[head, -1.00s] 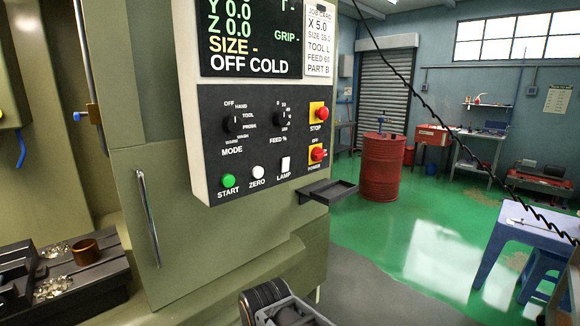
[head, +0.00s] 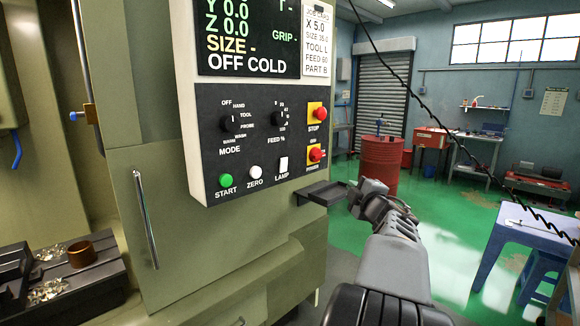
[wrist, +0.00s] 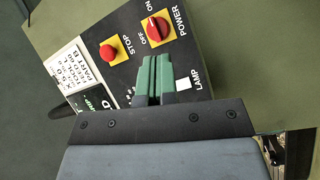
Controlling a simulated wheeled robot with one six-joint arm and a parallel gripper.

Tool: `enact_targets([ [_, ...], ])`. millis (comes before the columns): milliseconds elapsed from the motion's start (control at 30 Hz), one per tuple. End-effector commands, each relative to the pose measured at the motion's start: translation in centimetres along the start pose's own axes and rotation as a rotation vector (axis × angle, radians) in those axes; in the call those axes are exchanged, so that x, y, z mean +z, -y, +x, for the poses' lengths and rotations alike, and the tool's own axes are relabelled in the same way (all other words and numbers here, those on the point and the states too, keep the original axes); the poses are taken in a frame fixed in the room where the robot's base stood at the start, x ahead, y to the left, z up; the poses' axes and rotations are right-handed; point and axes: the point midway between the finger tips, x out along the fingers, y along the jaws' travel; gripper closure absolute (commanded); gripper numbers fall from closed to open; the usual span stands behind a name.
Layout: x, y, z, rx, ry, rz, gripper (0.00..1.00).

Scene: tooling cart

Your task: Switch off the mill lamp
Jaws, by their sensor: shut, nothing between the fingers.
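The white LAMP switch (head: 284,164) is low on the black control panel, right of the white ZERO button (head: 255,172). I cannot tell which way it is tipped. The wrist view also shows the LAMP switch (wrist: 183,84), just right of the green fingers. My gripper (wrist: 157,62) is shut and empty, its fingers pointing toward the panel. They appear apart from the switch, though the gap is hard to judge. In the head view, my arm reaches up to the right of the panel, by the small dark tray. The lamp itself is not clearly seen.
The red POWER knob (head: 316,154) and red STOP button (head: 319,113) are close above the LAMP switch. The green START button (head: 226,180) is left. A small dark tray (head: 322,194) juts out below the panel. Open green floor (head: 455,215) lies right.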

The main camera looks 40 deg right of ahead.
Motion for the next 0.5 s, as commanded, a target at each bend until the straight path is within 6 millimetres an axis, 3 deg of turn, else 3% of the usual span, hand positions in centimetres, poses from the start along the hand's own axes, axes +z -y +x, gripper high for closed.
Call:
enact_targets([
  [200, -5.9, -0.7, -0.5, -0.021, -0.332, -0.18, 1.0],
  [500, -9.0, -0.2, -1.8, -0.028, -0.525, -0.243, 1.0],
])
